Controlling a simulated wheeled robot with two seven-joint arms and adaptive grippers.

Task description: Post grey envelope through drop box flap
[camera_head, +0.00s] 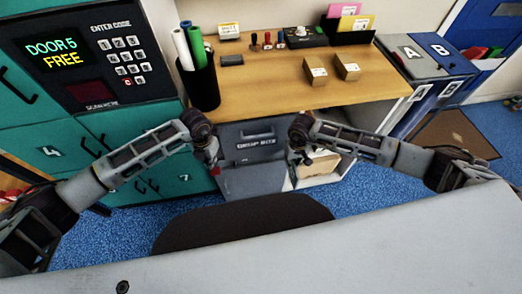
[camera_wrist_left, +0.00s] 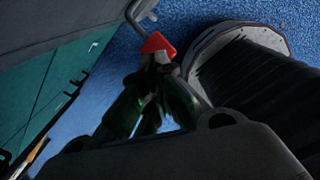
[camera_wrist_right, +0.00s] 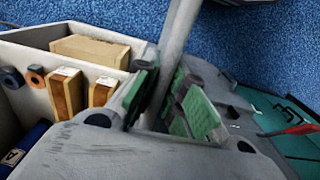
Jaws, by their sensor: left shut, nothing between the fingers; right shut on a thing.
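The grey drop box (camera_head: 240,172) stands under the counter's front edge, its label and a flap-like slot (camera_head: 257,134) facing me. My right gripper (camera_head: 297,172) is just right of it, shut on a thin grey piece (camera_wrist_right: 178,40), seen nearly edge-on in the right wrist view and apparently the envelope. My left gripper (camera_head: 214,168) is at the box's left side, shut and empty. A red tip (camera_wrist_left: 157,44) on a bent grey rod is right at its fingertips in the left wrist view; I cannot tell whether they touch.
An open bin with cartons (camera_wrist_right: 90,48) stands right of the drop box. Teal lockers (camera_head: 150,185) are at left. The wooden counter (camera_head: 260,88) above holds a roll holder (camera_head: 202,88) and small boxes (camera_head: 315,70). Grey A and B bins (camera_head: 425,55) stand at right.

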